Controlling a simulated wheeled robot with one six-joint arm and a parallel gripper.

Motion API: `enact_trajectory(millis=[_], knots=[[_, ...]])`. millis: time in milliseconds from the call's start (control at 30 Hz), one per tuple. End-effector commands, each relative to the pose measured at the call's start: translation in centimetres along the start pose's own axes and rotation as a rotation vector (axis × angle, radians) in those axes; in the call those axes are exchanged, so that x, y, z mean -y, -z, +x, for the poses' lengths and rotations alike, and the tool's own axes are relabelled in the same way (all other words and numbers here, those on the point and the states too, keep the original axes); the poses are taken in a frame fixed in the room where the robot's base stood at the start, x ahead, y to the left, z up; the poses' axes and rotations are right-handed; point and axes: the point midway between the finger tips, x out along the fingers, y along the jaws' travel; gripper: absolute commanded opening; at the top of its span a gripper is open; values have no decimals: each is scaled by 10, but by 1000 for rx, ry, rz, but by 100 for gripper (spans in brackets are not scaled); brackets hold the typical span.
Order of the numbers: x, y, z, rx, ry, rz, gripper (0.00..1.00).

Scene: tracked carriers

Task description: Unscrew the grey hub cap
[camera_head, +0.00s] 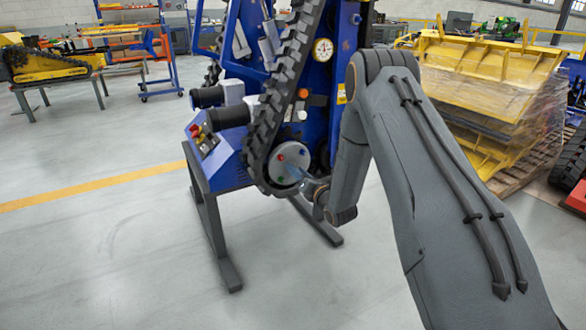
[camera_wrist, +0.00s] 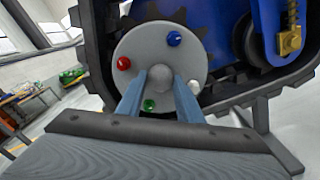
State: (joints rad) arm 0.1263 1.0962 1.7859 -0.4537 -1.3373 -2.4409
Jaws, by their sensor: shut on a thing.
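The hub (camera_head: 291,163) is a round grey disc at the lower end of the tracked carrier (camera_head: 318,95). In the wrist view the hub disc (camera_wrist: 145,45) fills the upper middle, with a red, a blue, a green and a white knob around its face. The grey hub cap (camera_wrist: 159,77) is a rounded knob at the disc's centre. My gripper (camera_wrist: 160,80) has its two blue fingers shut on the cap, one on each side. In the head view my gripper (camera_head: 303,176) reaches the disc from the right. The fingers hide part of the cap and disc.
The black track (camera_head: 285,85) wraps close around the hub. A control box (camera_head: 207,142) with buttons sits left of it. Dark stand legs (camera_head: 216,240) reach the floor below. Yellow stacked parts (camera_head: 485,80) stand on a pallet at right.

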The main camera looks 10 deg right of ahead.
Motion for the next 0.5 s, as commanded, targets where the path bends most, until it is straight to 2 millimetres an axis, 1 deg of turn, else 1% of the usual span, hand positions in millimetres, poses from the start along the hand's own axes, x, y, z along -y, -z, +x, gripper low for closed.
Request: enact_trajectory(millis=[100, 133, 200, 233, 500], knots=[[0, 0, 0, 1, 0, 1, 14], [0, 0, 0, 1, 0, 1, 34], [0, 0, 0, 1, 0, 2, 46], [0, 0, 0, 1, 0, 2, 50], [0, 0, 0, 0, 0, 7, 50]])
